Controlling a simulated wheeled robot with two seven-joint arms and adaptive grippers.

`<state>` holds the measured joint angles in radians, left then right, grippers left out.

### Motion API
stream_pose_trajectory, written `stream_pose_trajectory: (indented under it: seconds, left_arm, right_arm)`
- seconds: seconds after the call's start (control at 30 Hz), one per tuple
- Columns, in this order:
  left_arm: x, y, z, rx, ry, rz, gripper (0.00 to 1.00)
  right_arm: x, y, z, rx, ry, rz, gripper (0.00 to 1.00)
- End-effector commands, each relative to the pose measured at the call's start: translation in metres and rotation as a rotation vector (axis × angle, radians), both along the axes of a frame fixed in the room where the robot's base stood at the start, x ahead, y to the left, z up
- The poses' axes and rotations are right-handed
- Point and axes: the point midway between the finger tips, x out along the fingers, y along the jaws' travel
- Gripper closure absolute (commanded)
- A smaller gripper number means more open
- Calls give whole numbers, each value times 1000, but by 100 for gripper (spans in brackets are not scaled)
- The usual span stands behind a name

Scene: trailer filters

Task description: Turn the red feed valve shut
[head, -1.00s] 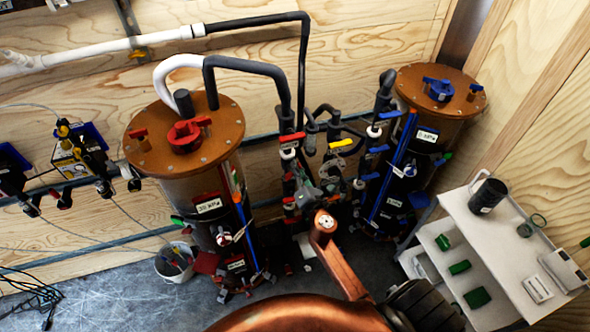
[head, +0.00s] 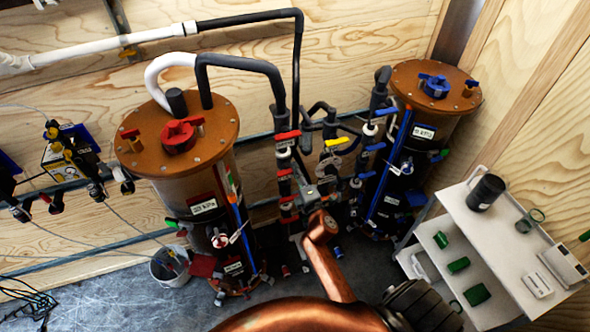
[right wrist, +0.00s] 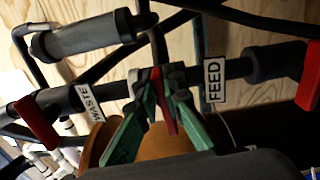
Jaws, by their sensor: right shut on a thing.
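A slim red valve handle (right wrist: 160,92) sits on the dark pipe between the WASTE and FEED labels in the right wrist view. My right gripper (right wrist: 163,98) has its green fingers on either side of this handle and is shut on it. The FEED label (right wrist: 214,80) is just right of the fingers. In the head view my right gripper (head: 316,190) is at the pipes between the two tanks, and its fingertips are hard to make out. My left gripper is not in view.
Other red handles stand left (right wrist: 38,122) and right (right wrist: 308,75) of my fingers. A red-topped tank (head: 180,140) and a blue-topped tank (head: 435,86) flank the pipes. A white cart (head: 500,225) stands at the right. Bare floor shows at the lower left.

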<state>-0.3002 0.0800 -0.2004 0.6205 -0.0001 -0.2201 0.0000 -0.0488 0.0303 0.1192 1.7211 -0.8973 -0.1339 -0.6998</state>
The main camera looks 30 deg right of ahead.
Motion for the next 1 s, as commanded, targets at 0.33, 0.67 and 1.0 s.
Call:
stream_pose_trajectory:
  seconds: [0.33,0.67,1.0]
  left_arm:
    - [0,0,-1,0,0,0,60]
    - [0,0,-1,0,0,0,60]
    - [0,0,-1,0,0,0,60]
  right_arm:
    - [0,0,-3,74,-16,-1,100]
    - [0,0,-4,78,-16,-1,100]
    - [0,0,-3,76,-16,0,74]
